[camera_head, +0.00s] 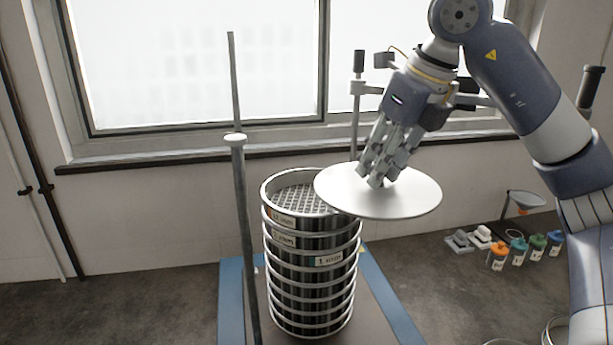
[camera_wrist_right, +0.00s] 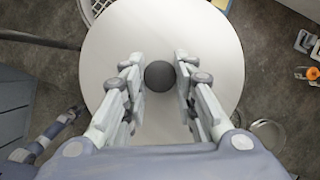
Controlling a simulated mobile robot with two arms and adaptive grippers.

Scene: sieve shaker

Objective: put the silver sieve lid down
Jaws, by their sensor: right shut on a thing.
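The silver sieve lid (camera_head: 400,203) is a round pale disc held level in the air, to the right of the sieve stack's top and overlapping its right rim in the head view. My right gripper (camera_head: 376,178) is shut on the lid's knob. In the right wrist view the dark round knob (camera_wrist_right: 160,76) sits between the fingers of the right gripper (camera_wrist_right: 162,78), with the lid (camera_wrist_right: 112,45) spread beneath. The sieve stack (camera_head: 312,262) stands upright with its top sieve's mesh (camera_head: 300,199) uncovered. My left gripper is not in view.
Two upright rods, the left rod (camera_head: 243,230) and the rear rod (camera_head: 357,110), flank the stack on a blue-edged base (camera_head: 232,300). Several small bottles (camera_head: 498,257), grey and white blocks (camera_head: 461,240) and a funnel (camera_head: 525,200) stand at the right. Bare worktop (camera_head: 425,270) lies between.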

